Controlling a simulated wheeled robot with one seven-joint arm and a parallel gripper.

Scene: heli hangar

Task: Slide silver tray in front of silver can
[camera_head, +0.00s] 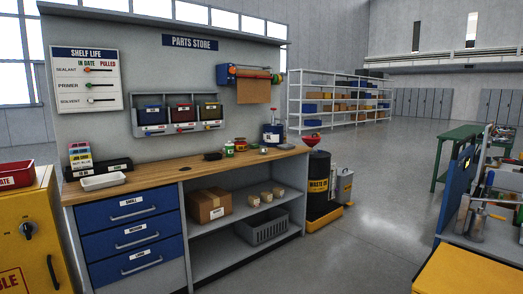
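A shallow pale silver-white tray (103,181) lies on the left end of the wooden worktop (165,178), near its front edge. A small greyish can (263,150) stands toward the right end of the worktop; it is too small to be sure that it is silver. A green can (229,149) and a reddish can (241,144) stand to its left. The tray and these cans are well apart. My gripper is not in view.
A dark box with coloured labels (82,157) stands behind the tray. A blue container (272,134) stands at the right end. A waste oil drum (319,180) stands beside the bench.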

